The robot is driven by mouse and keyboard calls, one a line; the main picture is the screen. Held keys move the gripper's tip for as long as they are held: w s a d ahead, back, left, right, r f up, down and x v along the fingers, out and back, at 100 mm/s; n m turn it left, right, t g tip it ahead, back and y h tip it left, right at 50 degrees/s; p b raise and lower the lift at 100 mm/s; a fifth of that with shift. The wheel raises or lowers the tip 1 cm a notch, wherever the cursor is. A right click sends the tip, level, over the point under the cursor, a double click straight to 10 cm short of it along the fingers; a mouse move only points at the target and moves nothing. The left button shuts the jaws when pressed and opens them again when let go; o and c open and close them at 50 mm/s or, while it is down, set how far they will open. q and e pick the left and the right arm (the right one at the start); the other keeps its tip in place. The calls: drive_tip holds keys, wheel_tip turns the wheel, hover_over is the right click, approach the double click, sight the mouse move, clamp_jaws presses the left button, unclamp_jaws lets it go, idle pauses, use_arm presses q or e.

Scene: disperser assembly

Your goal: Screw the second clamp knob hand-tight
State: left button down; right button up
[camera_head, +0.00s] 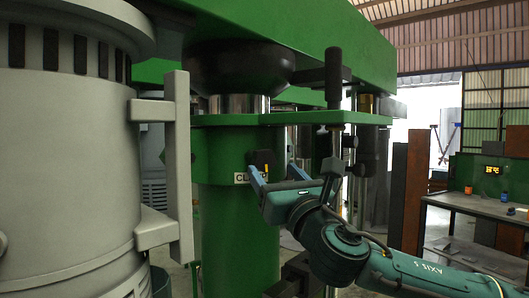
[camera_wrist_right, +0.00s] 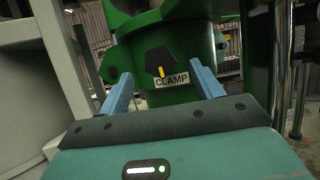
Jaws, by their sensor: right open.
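A black clamp knob (camera_wrist_right: 158,60) with a yellow pointer mark sits on the green column, just above a white CLAMP label (camera_wrist_right: 172,81). In the head view the knob (camera_head: 262,158) is small and dark on the green column (camera_head: 238,230), and the label (camera_head: 241,178) is partly covered. My right gripper (camera_head: 275,170) is open in front of the column. In the right wrist view its two blue fingers (camera_wrist_right: 161,72) stand to the left and right of the knob, apart from it, with nothing between them. My left gripper is not in view.
A large grey motor housing (camera_head: 75,150) with a vertical bracket (camera_head: 178,165) fills the left. Green beams (camera_head: 270,35) cross above. A vertical rod with a black handle (camera_head: 334,78) stands close to my right wrist. A workbench (camera_head: 480,206) is at the far right.

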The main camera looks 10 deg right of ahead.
sight(266, 160)
drive_tip(key=p+x, duration=0.1)
drive_tip(key=x, duration=0.4)
drive_tip(key=shift+s+r, duration=0.1)
drive_tip(key=shift+s, duration=0.05)
drive_tip(key=shift+x, duration=0.8)
drive_tip(key=c, duration=0.9)
